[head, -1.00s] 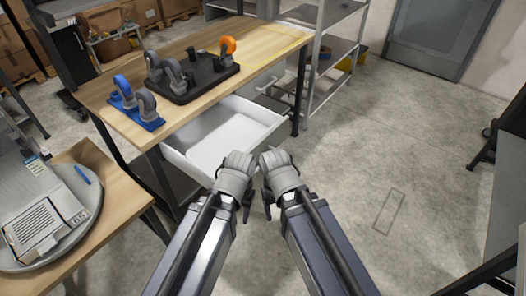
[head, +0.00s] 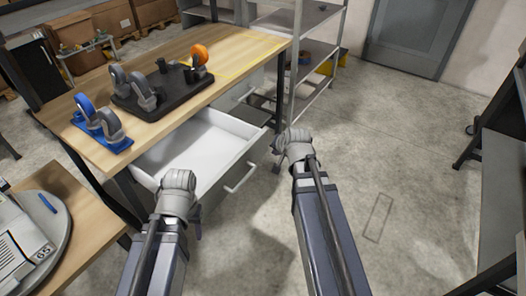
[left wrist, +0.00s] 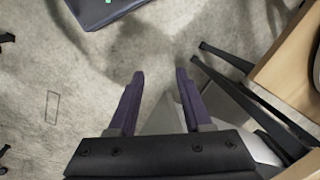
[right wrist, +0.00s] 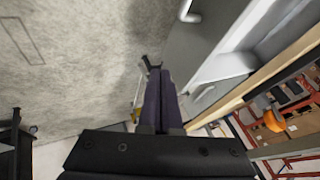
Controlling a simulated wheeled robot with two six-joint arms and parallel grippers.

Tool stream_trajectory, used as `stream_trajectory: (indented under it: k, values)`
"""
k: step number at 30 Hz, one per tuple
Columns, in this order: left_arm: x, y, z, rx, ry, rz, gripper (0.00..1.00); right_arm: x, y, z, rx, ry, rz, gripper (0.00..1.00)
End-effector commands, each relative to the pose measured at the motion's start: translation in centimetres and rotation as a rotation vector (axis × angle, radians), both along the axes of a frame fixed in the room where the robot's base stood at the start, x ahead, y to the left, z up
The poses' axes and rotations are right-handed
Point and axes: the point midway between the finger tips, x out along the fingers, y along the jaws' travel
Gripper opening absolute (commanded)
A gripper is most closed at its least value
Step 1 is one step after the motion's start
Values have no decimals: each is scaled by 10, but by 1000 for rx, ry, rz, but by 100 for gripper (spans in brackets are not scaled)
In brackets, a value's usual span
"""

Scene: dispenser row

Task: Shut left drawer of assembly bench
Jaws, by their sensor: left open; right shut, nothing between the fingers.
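The assembly bench (head: 170,60) has a wood top, and its white left drawer (head: 205,150) is pulled well out and looks empty. The drawer's bar handle (head: 240,178) is on its front panel; a bar handle also shows at the top of the right wrist view (right wrist: 190,12). My left gripper (head: 196,222) is in front of the drawer's left part, fingers pointing down, open and empty in the left wrist view (left wrist: 160,76). My right gripper (head: 277,160) is just right of the drawer front, shut and empty in the right wrist view (right wrist: 160,73). I cannot tell whether either touches the drawer.
Blue and black caster fixtures (head: 155,90) stand on the bench top. A side table (head: 75,215) with a round grey tray is at lower left. A metal shelf rack (head: 300,55) stands beyond the bench's right end. The floor (head: 365,160) on the right is clear.

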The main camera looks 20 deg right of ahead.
Motion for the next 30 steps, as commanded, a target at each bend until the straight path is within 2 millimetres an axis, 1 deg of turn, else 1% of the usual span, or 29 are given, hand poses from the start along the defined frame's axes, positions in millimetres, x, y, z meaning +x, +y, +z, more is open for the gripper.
stream_trajectory:
  k: [1, 9, 18, 19, 20, 24, 30]
  values:
    - [0, 0, -8, 0, 0, 0, 50, 4, 0, -8, 0, 1, 1, 0]
    - [0, 0, -47, 0, 0, 0, 50, 32, 0, -47, -1, 2, 3, 0]
    - [0, 0, -86, 0, 0, -1, 50, 62, 0, -86, -1, 1, 3, 0]
    - [0, 0, -79, 0, 0, -1, 50, 66, 4, -80, -1, 2, 5, 0]
    - [0, 0, -77, 0, 0, -1, 50, 70, 7, -78, -2, 2, 6, 0]
    - [0, 0, -77, 0, 0, -1, 50, 82, 17, -77, -2, 1, 5, 0]
    - [0, 0, -77, 0, 0, -1, 50, 89, 24, -77, -2, 2, 4, 0]
